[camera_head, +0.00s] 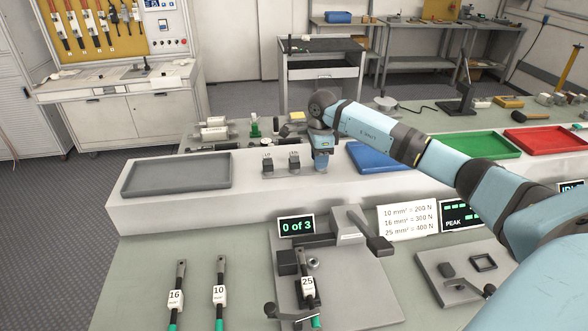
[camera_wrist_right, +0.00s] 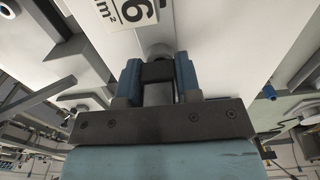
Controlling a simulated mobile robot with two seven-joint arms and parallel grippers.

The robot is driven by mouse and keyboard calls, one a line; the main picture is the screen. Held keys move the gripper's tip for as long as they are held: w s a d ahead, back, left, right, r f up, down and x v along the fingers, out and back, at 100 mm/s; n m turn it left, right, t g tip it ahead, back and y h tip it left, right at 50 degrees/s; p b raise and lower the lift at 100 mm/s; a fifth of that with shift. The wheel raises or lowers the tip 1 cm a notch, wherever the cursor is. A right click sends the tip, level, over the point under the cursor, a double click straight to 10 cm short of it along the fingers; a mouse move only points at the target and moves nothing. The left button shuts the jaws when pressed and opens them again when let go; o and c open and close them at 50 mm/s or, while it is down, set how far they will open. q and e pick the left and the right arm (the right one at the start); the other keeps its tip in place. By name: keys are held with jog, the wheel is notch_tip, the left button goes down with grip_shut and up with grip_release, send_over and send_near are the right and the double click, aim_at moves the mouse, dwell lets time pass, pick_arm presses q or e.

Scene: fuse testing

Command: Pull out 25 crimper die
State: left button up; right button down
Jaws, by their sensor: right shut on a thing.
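My right gripper (camera_head: 321,160) is over the raised white ledge, at the right end of a short row of dies. It points down and is shut on a small dark block, the 25 crimper die by its place in the row. In the right wrist view the dark block (camera_wrist_right: 157,72) sits between the blue fingers. The head view hides the die behind the gripper; whether it is clear of its seat cannot be told. Two other grey dies, the left one (camera_head: 268,164) and the middle one (camera_head: 294,163), stand beside it. A "16 mm²" label (camera_wrist_right: 125,10) shows nearby.
The ledge bears a grey tray (camera_head: 176,175) at left; blue (camera_head: 372,156), green (camera_head: 485,145) and red (camera_head: 545,139) trays stand to the right. In front are tagged cables "16" (camera_head: 175,295) and "10" (camera_head: 219,293), a pull tester with cable "25" (camera_head: 307,288), and a "0 of 3" display (camera_head: 296,226).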

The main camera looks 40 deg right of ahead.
jog(key=shift+r+p, duration=1)
jog(key=shift+r, duration=1)
